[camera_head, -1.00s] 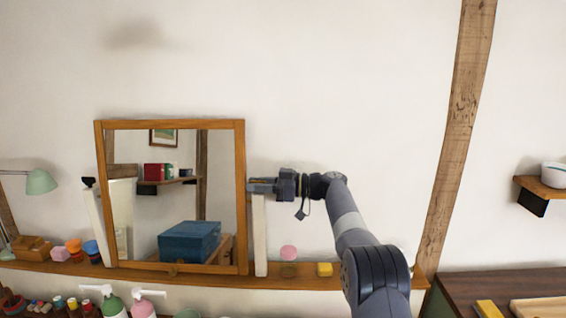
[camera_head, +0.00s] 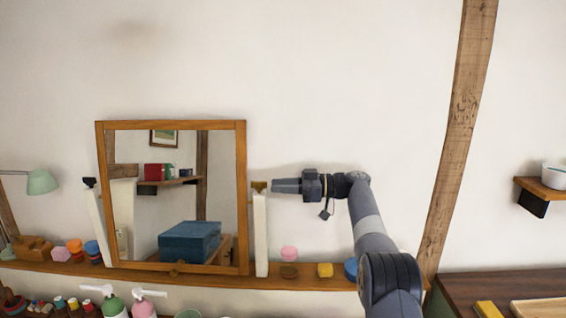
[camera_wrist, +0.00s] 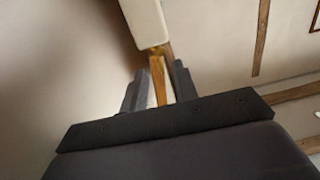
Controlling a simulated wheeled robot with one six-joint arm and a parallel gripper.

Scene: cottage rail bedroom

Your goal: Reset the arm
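My gripper (camera_head: 274,186) is in front of the wall, just right of the wood-framed mirror (camera_head: 240,200) and its right white post (camera_head: 260,235). The white post (camera_wrist: 146,22) and a strip of wooden frame (camera_wrist: 158,78) show beyond the fingers.
The wooden shelf (camera_head: 220,281) below carries a pink item (camera_head: 289,253), a yellow block (camera_head: 325,270) and a blue item (camera_head: 351,269) beside my arm. A slanted wooden beam (camera_head: 462,120) and a small wall shelf (camera_head: 540,190) stand to the right. The wall above is bare.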

